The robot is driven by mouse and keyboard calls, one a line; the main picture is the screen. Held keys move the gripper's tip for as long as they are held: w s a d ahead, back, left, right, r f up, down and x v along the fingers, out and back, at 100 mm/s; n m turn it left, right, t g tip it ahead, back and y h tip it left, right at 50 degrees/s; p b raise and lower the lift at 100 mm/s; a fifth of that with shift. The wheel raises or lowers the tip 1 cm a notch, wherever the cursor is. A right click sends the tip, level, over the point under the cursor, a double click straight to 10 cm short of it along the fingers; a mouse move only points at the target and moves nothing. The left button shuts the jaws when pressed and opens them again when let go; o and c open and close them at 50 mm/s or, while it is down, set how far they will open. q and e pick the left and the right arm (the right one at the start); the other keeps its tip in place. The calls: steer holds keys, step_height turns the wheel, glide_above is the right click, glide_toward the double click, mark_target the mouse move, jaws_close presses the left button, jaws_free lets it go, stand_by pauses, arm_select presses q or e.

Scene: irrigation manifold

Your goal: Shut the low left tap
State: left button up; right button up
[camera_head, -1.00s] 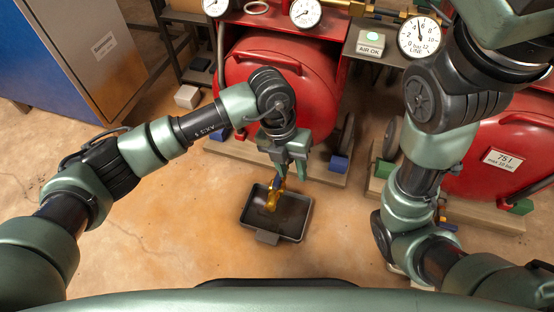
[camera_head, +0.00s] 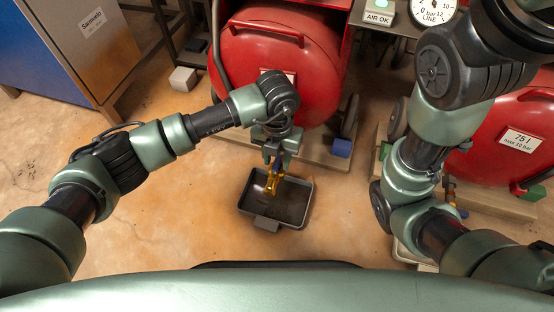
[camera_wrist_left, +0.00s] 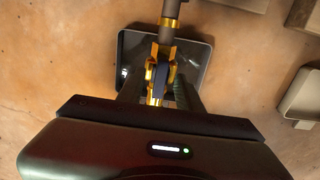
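A brass tap (camera_head: 273,184) with a dark blue lever hangs low over a black tray, between my body and the left red tank. In the left wrist view the tap (camera_wrist_left: 154,52) hangs from a grey-brown pipe, and its blue lever (camera_wrist_left: 161,82) points toward my gripper. My left gripper (camera_head: 276,166) is at the tap, pointing down. In the wrist view its two dark fingers stand on either side of the lever, with gaps showing, so it looks open. Contact cannot be made out. My right gripper is out of view.
The black tray (camera_head: 293,208) lies on the floor under the tap. A red tank (camera_head: 265,60) stands behind it and another (camera_head: 480,150) at the right. A second tap (camera_head: 450,190) is partly hidden by my right arm. A grey cabinet (camera_head: 85,40) stands at the back left.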

arm_select(q)
jaws_close()
steer(key=shift+r+m, duration=0.1)
steer(key=shift+m, duration=0.2)
steer(key=m+p, duration=0.1)
steer(key=m, duration=0.1)
steer(key=shift+r+m+p, duration=0.1)
steer(key=shift+m+p, duration=0.2)
steer(key=shift+p, duration=0.1)
steer(key=m+p, duration=0.1)
steer(key=m, duration=0.2)
steer(key=shift+m, duration=0.3)
steer(key=m, duration=0.5)
steer(key=shift+p, duration=0.4)
steer(key=m, duration=0.6)
